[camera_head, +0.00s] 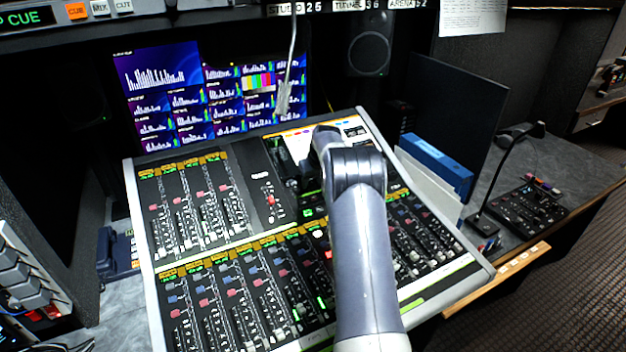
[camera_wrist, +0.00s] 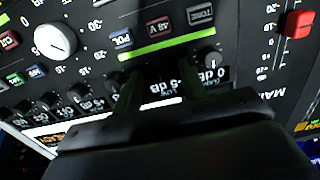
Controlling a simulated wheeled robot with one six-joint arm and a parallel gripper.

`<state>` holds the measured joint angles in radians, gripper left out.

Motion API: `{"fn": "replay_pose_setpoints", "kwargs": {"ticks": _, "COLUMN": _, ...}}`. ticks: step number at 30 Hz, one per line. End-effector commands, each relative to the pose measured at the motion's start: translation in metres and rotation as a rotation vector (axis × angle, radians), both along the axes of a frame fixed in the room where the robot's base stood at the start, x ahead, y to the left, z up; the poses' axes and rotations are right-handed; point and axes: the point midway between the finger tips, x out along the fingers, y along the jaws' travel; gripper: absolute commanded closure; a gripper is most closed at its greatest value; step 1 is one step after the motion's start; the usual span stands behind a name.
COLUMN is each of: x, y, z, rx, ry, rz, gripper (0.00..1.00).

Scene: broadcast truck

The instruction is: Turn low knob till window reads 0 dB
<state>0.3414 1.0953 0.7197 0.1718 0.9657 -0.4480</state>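In the wrist view, turned nearly upside down, my gripper (camera_wrist: 158,70) has its two dark fingers apart over the mixing console. The space between them is dark, and I see no knob held there. A display window (camera_wrist: 165,90) with a dim "dB" reading shows between the fingers; its figure looks like -3.5 but is hard to read. Another window (camera_wrist: 210,76), just right of the fingers, reads 0 dB. A small pale knob (camera_wrist: 212,58) sits above it. I cannot tell which knob is the low one. In the head view my arm hides the gripper over the console (camera_head: 250,228).
A large white knob (camera_wrist: 55,41) and several dark knobs lie left of the fingers. A red fader cap (camera_wrist: 299,24) stands at right. Screens (camera_head: 160,80) stand behind the console; blue binders (camera_head: 437,163) and a microphone unit (camera_head: 525,210) stand right.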

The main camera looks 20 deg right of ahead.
Motion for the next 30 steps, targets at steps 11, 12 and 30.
{"fn": "replay_pose_setpoints", "kwargs": {"ticks": 11, "x": 0.0, "y": 0.0, "z": -0.0001, "rx": 0.0, "ry": 0.0, "rz": 0.0, "gripper": 0.73}}
{"fn": "replay_pose_setpoints", "kwargs": {"ticks": 12, "x": 0.0, "y": 0.0, "z": 0.0, "rx": 0.0, "ry": 0.0, "rz": 0.0, "gripper": 0.76}}
{"fn": "replay_pose_setpoints", "kwargs": {"ticks": 30, "x": 0.0, "y": -0.0001, "z": 0.0, "rx": 0.011, "ry": 0.0, "rz": -0.028, "gripper": 1.0}}
